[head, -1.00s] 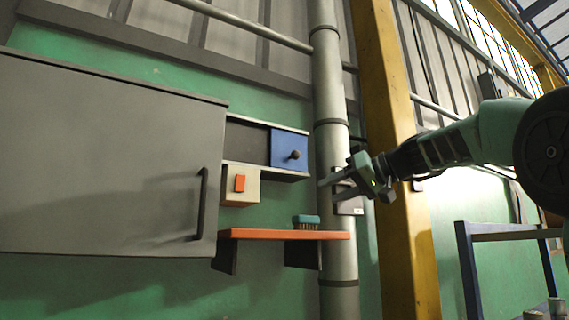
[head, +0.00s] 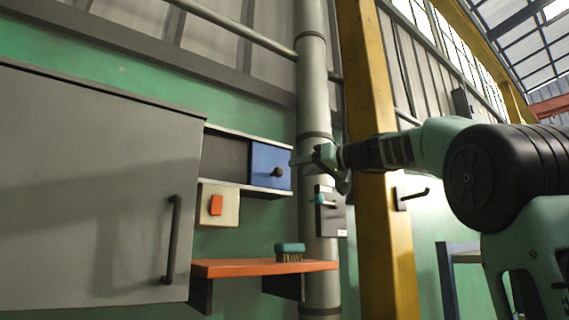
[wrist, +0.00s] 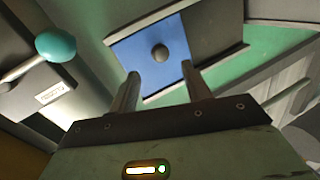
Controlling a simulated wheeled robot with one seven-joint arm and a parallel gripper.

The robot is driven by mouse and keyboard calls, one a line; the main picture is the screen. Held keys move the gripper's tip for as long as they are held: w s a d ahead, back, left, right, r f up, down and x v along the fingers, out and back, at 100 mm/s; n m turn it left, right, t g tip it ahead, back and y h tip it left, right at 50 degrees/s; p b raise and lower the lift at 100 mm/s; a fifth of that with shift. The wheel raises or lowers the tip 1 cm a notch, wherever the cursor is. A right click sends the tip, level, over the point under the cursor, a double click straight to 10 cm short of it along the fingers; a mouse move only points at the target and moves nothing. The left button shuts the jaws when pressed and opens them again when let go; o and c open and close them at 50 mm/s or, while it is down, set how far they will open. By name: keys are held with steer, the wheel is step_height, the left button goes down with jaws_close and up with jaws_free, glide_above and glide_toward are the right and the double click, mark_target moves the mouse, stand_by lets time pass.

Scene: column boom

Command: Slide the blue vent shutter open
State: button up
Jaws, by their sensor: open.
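The blue vent shutter (head: 271,166) sits at the right end of its rail frame on the wall, with a dark round knob (head: 277,172) on its face. The dark vent area (head: 225,158) to its left is uncovered. In the wrist view the shutter (wrist: 140,58) and its knob (wrist: 159,52) lie ahead, beyond the fingertips. My gripper (head: 296,162) is open and empty just right of the shutter in the head view. In the wrist view the knob appears between and beyond the two fingers (wrist: 160,78), apart from them.
A grey cabinet (head: 80,190) with a dark handle is left of the vent. An orange shelf (head: 240,267) with a teal brush (head: 289,251) is below. A lever box with a teal knob (wrist: 55,44) is near my gripper. A pipe (head: 312,80) and yellow column (head: 368,90) stand at the right.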

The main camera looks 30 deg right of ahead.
mark_target(282, 172)
steer(key=p+x, duration=0.2)
steer(key=x, duration=0.3)
steer(key=shift+w+a+r+p, duration=0.1)
steer(key=shift+w+p, duration=0.2)
steer(key=shift+w, duration=0.05)
steer(key=shift+w+a, duration=0.2)
steer(key=shift+w, duration=0.3)
